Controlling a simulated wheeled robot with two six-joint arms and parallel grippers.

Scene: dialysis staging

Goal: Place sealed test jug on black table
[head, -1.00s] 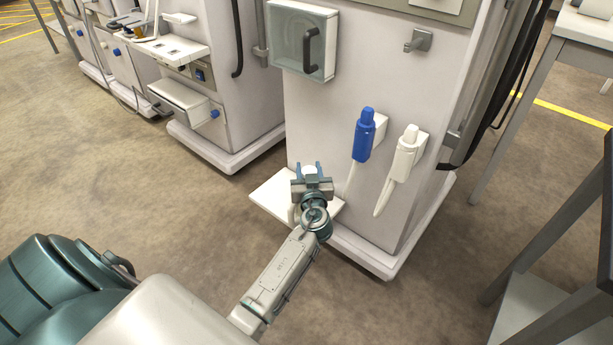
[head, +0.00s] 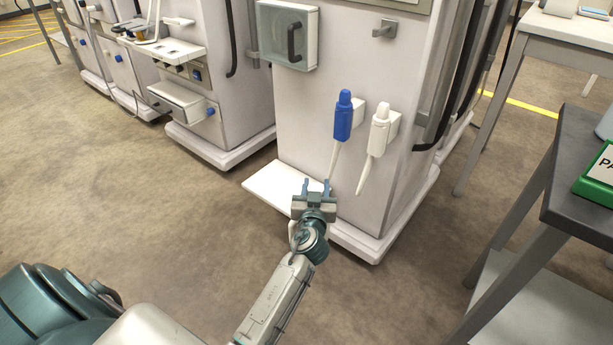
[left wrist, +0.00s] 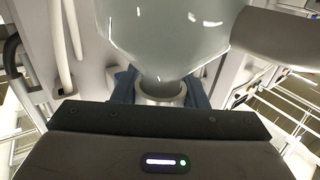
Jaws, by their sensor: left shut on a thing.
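A pale, glossy, rounded vessel (left wrist: 165,35), which looks like the jug, fills the upper middle of the left wrist view. Its narrow neck (left wrist: 162,92) sits between the blue fingers of my left gripper (head: 316,187), which is shut on it. In the head view the gripper is in front of the machine's low white shelf, and the jug is hidden or too small to make out. I cannot tell its seal. The black table (head: 572,135) stands at the right edge, well apart from the gripper. My right gripper is not in view.
A green-edged box (head: 592,190) with a white label is on the black table. The machine (head: 310,120) with blue and white connectors stands just beyond my gripper, its white shelf (head: 262,183) low down. A light table (head: 560,28) stands behind right. Floor is clear at left.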

